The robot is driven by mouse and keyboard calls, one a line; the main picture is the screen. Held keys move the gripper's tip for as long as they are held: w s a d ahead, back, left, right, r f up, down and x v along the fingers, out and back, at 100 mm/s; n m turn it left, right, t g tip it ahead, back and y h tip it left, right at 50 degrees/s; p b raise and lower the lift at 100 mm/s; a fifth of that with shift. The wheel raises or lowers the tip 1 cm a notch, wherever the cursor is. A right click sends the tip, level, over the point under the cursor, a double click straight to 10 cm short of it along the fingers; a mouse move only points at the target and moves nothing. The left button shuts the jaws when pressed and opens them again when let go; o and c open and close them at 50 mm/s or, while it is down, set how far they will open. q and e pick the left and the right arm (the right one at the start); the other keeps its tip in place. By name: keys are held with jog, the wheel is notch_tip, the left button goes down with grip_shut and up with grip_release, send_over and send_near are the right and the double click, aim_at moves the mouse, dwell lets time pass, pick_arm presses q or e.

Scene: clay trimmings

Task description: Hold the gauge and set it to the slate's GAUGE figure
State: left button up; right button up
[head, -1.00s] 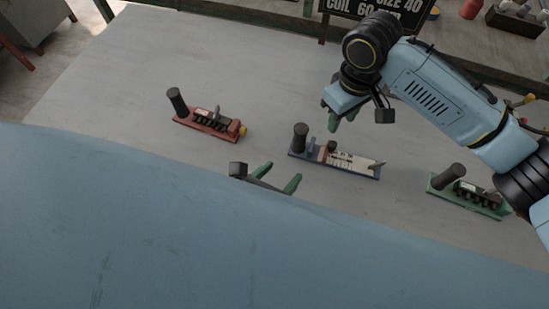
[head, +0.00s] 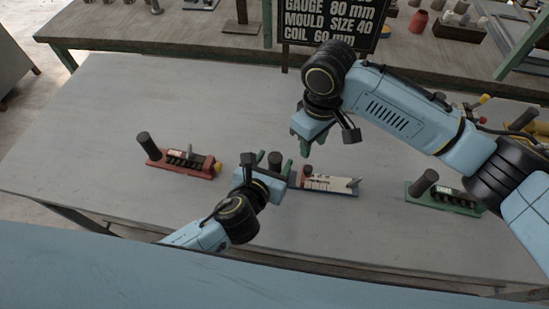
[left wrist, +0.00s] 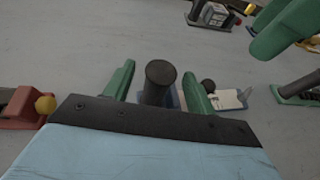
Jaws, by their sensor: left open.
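The slate (head: 330,22) reads GAUGE 80 mm. A blue-based device (head: 345,192) with a cream scale plate and a dark upright handle lies mid-table; which device is the gauge I cannot tell for certain. My left gripper (head: 274,160) is open at its handle; in the left wrist view the dark handle (left wrist: 160,82) stands between the two green fingers (left wrist: 158,72), with no grip visible. My right gripper (head: 307,144) hangs above the left part of the blue device; its finger gap is unclear. Part of the blue device is hidden behind both grippers.
A red device (head: 183,163) with a dark handle and yellow knob lies to the left. A green device (head: 445,198) with a dark handle lies to the right; its small label is unreadable. Open grey tabletop (head: 110,110) lies at left. A bench (head: 160,32) stands behind.

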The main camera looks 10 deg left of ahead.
aim_at(308, 168)
pick_arm(q)
jog(key=shift+w+d+f, duration=0.15)
jog(key=shift+w+f, duration=0.1)
jog(key=shift+w, duration=0.4)
jog(key=shift+c, duration=0.5)
grip_shut()
pick_arm(e)
jog(key=shift+o, duration=0.7)
jog(key=shift+m, duration=0.7)
notch_tip(308, 168, down, 10)
jog(key=shift+r, duration=0.2)
grip_shut()
